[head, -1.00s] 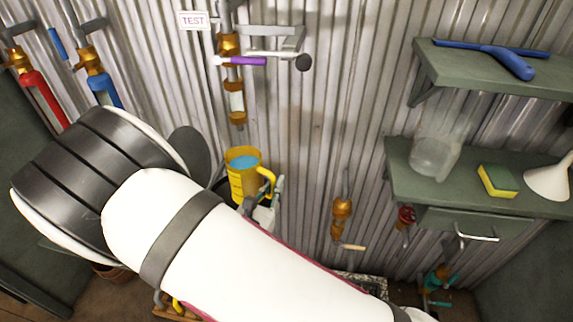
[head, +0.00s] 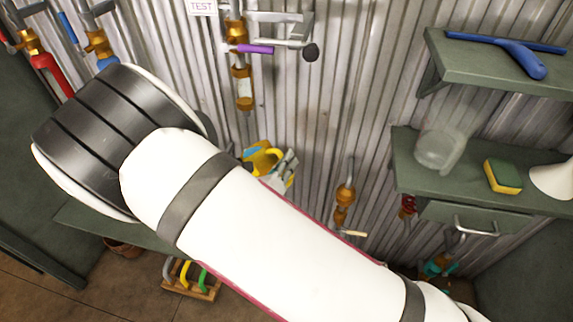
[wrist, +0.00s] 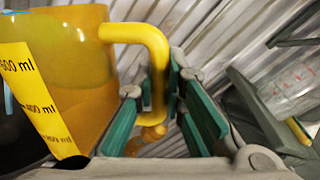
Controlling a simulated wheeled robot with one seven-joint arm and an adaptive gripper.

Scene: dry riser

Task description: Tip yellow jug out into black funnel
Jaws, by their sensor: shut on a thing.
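The yellow jug (head: 268,157) is tilted in the head view, with blue liquid at its mouth and its lower part hidden by my arm. In the wrist view the jug (wrist: 85,60) fills the left side, with a yellow millilitre scale on its wall. My gripper (wrist: 160,110) is shut on the jug's handle, its green fingers on either side. In the head view my gripper (head: 284,172) shows just right of the jug. A dark rounded shape (wrist: 14,130) at the wrist view's left edge may be the black funnel. I cannot make out the funnel in the head view.
A corrugated wall carries a pipe with a purple-handled valve (head: 253,48) above the jug. At the right, a shelf (head: 405,160) holds a clear container (head: 439,147), a sponge (head: 503,176) and a white funnel (head: 555,178). A wooden rack (head: 192,283) stands on the floor.

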